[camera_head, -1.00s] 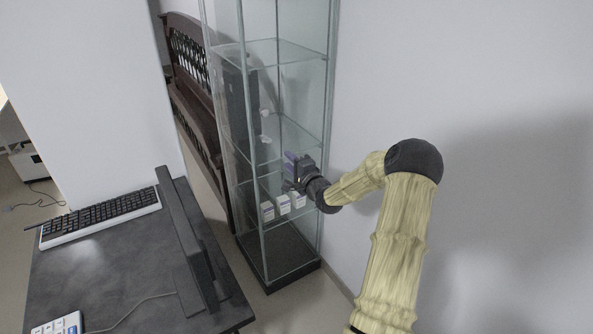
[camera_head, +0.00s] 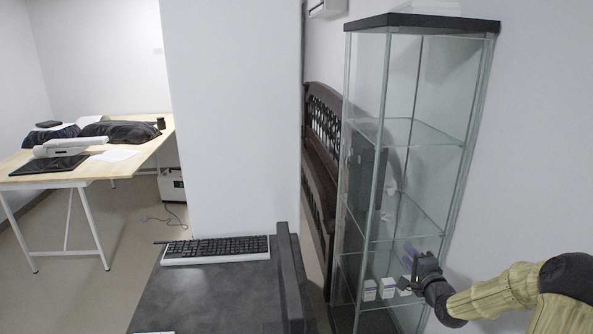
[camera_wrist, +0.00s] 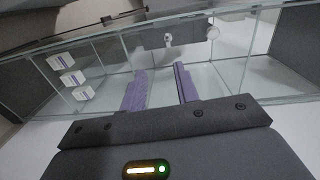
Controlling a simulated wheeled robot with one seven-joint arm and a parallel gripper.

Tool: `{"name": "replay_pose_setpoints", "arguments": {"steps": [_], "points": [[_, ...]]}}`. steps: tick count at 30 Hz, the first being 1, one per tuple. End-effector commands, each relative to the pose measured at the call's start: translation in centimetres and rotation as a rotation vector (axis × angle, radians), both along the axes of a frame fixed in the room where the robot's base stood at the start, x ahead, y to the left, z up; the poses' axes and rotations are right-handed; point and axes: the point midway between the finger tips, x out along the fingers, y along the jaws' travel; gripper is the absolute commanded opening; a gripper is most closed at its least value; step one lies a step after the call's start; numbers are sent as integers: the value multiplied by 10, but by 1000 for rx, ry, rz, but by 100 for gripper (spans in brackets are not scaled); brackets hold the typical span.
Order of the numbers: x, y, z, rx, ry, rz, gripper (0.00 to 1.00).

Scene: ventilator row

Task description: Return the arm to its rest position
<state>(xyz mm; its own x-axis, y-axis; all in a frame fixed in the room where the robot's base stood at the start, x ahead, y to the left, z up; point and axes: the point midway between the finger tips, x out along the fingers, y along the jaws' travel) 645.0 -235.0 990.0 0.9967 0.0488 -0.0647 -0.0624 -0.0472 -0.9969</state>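My gripper (camera_head: 410,258) is at the right end of the glass cabinet (camera_head: 432,133), at the height of its lower part. In the wrist view my gripper (camera_wrist: 160,90) shows two purple fingers held apart with nothing between them. My yellow arm with dark joints reaches in from the lower right of the head view. I cannot tell exactly how far the fingers reach into the cabinet.
Small white boxes (camera_head: 387,288) stand low in the cabinet, below and left of my gripper; they also show in the wrist view (camera_wrist: 67,78). A dark desk (camera_head: 205,295) with a keyboard (camera_head: 215,250) is at front left. A wooden table (camera_head: 90,172) stands far left.

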Motion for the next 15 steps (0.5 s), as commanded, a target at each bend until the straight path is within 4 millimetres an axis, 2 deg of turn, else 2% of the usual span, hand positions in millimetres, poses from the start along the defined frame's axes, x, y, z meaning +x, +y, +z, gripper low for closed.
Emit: {"name": "replay_pose_setpoints", "arguments": {"steps": [4,8,11,15], "points": [[-3,49,2,-199,165,75,31],[-22,93,0,-435,352,168,31],[-46,120,3,-607,481,246,31],[-90,152,13,-825,641,369,31]]}}
